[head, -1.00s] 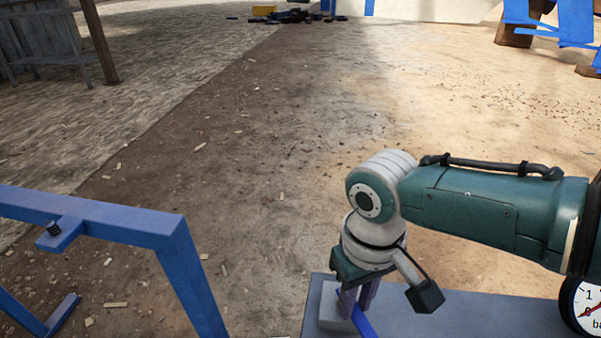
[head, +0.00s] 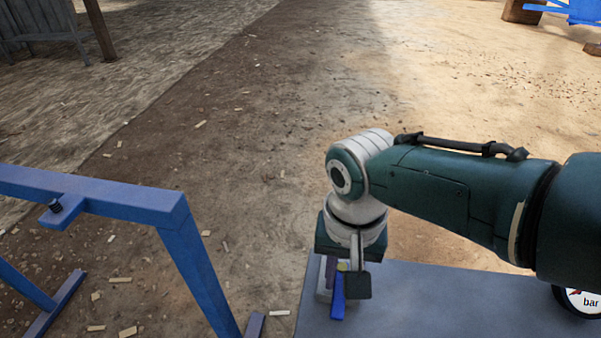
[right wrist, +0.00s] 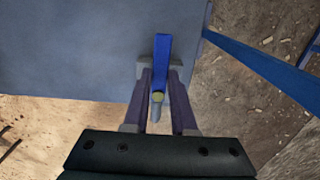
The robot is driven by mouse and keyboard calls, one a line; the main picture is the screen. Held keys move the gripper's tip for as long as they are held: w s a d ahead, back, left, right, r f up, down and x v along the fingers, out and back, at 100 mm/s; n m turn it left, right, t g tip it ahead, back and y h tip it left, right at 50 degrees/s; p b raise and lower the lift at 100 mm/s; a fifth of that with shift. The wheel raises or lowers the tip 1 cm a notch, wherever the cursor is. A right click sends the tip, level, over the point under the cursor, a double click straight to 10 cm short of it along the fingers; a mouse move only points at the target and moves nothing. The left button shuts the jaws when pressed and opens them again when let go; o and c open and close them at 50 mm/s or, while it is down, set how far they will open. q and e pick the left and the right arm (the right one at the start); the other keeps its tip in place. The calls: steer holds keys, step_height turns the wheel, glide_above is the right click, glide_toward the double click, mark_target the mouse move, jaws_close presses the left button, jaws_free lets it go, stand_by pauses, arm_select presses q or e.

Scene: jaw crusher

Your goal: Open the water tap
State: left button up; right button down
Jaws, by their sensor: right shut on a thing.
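The water tap shows as a blue lever handle (head: 338,300) with a small yellowish part at its inner end, at the left end of a grey-blue surface. In the right wrist view the lever (right wrist: 162,60) points up the picture, away from the gripper's body. My right gripper (head: 335,276) points down over the tap. Its two purplish fingers (right wrist: 160,88) are on either side of the lever near its inner end, shut on it. The tap's body is mostly hidden by the gripper. My left gripper is out of view.
The grey-blue flat surface (head: 420,305) extends right from the tap. A pressure gauge (head: 580,301) shows partly at the right edge. A blue metal frame (head: 100,195) stands at the left. The dirt floor beyond is open, with scattered chips.

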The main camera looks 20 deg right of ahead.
mark_target(340, 285)
stand_by(0.3)
steer(key=c, duration=0.7)
jaws_free()
step_height(340, 285, up, 10)
steer(key=p, duration=0.7)
